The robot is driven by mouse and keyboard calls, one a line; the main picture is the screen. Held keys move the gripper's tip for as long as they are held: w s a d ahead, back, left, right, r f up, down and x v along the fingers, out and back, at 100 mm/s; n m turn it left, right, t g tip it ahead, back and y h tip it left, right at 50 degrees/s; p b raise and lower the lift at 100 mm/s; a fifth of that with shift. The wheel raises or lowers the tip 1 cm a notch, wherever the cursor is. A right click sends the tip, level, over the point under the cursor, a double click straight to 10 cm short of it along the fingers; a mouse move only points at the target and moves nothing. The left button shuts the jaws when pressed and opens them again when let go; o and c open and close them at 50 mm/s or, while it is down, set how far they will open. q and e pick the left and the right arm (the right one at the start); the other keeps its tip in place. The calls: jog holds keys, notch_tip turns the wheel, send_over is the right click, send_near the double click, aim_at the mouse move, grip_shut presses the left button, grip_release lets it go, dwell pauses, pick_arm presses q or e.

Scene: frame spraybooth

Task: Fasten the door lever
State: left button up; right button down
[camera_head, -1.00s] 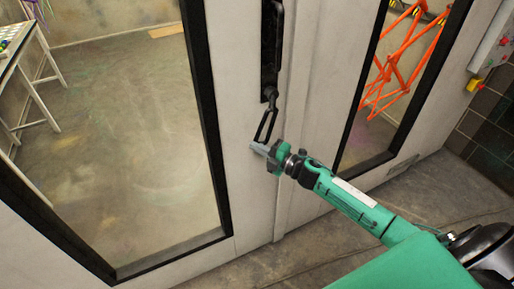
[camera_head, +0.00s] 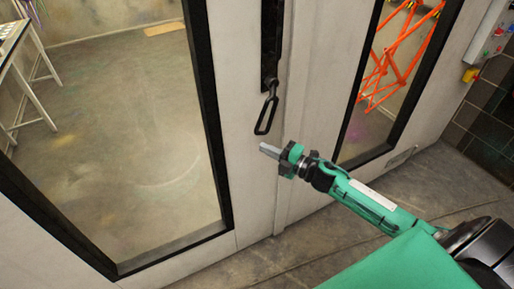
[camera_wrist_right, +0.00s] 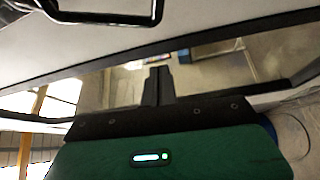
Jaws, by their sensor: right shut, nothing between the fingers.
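The door lever (camera_head: 267,113) is a black loop handle. It hangs down, slightly tilted, from a black lock plate (camera_head: 271,45) on the pale door near the seam between the door panels. Part of the loop also shows at the top of the right wrist view (camera_wrist_right: 105,12). My right gripper (camera_head: 265,148) is shut and empty. It is just below the lever's lower end, with a visible gap in the head view. Its closed fingers also show in the right wrist view (camera_wrist_right: 157,86). My left gripper is not in view.
The door has a large black-framed window (camera_head: 214,150) on the left and a narrower one on the right. An orange frame (camera_head: 398,60) hangs behind the right window. A control box with buttons (camera_head: 491,40) is on the right wall. Open floor lies below the door.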

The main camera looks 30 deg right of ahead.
jog(key=v, duration=0.3)
jog(key=shift+s+a+r+b, duration=0.1)
jog(key=shift+s+b, duration=0.2)
jog(key=shift+b, duration=0.1)
jog(key=shift+a, duration=0.1)
